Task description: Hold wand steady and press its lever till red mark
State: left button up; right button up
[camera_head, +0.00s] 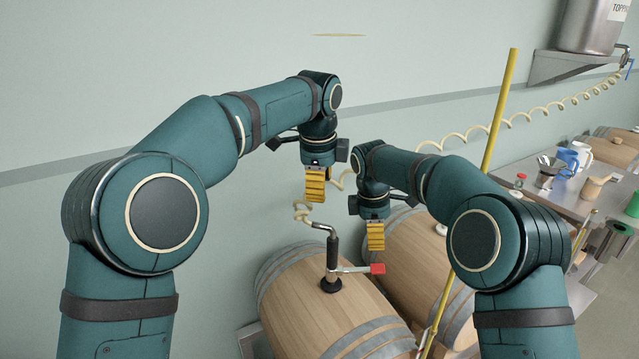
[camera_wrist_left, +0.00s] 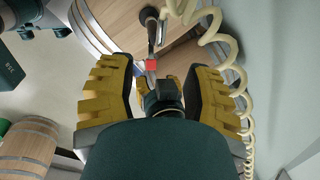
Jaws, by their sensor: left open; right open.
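The wand (camera_head: 332,252) stands upright in the top of a wooden barrel (camera_head: 300,300), with a dark grip and a bent metal spout on top. Its lever (camera_head: 350,269) sticks out to the right and ends in a red tip (camera_head: 377,268). The red tip also shows in the left wrist view (camera_wrist_left: 152,65). My left gripper (camera_head: 315,198) is open and empty, above the wand and slightly to its left in the head view. My right gripper (camera_head: 376,246) is open and empty, just above the lever's red tip. I cannot make out a red mark.
A coiled cream hose (camera_head: 302,212) runs from the wand's top, behind my grippers. A second barrel (camera_head: 415,255) lies to the right. A yellow pole (camera_head: 500,110) leans behind my right arm. A steel table (camera_head: 540,185) with mugs stands at the right.

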aim_at(322, 229)
pick_arm(q)
jog(key=f, duration=0.4)
jog(key=w+f, duration=0.1)
jog(key=f, duration=0.4)
jog(key=w+f, duration=0.1)
jog(key=f, duration=0.3)
jog(key=shift+w+d+f, duration=0.2)
jog(key=shift+o, duration=0.2)
grip_shut()
